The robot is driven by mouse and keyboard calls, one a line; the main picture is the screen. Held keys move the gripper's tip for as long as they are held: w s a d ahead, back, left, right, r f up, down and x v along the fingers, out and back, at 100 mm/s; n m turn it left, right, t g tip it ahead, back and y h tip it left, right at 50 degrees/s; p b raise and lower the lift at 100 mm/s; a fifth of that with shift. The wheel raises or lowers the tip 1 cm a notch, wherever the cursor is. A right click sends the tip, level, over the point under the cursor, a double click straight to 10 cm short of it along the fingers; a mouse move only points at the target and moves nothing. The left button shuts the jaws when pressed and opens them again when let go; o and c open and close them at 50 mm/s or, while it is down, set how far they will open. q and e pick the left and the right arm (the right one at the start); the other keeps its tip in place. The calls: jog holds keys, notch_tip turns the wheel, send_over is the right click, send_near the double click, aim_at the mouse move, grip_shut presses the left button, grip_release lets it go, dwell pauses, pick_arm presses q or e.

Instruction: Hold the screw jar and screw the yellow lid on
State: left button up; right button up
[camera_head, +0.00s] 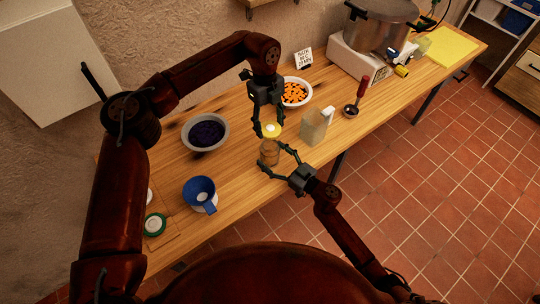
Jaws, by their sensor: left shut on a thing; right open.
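The screw jar (268,152), with brownish contents, stands near the front edge of the wooden table. The yellow lid (272,130) is at the jar's mouth, directly above it. I cannot tell whether lid and jar touch. My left gripper (264,131) points down from above and is shut on the yellow lid. My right gripper (271,158) comes from the front right. Its fingers are open, spread on either side of the jar, and I see no firm grip.
A clear jug (314,128) stands close right of the jar. A bowl of dark fruit (206,132), a blue funnel (200,192) and a green-rimmed lid (155,224) are to the left. A bowl of orange pieces (295,92) and a red-handled ladle (358,97) stand behind.

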aim_at(270, 153)
jog(key=shift+x, duration=0.8)
jog(key=shift+c, duration=0.5)
jog(key=c, duration=1.7)
pick_arm(q)
jog(key=shift+f, duration=2.45)
jog(key=shift+f, duration=0.9)
jog(key=shift+f, duration=0.6)
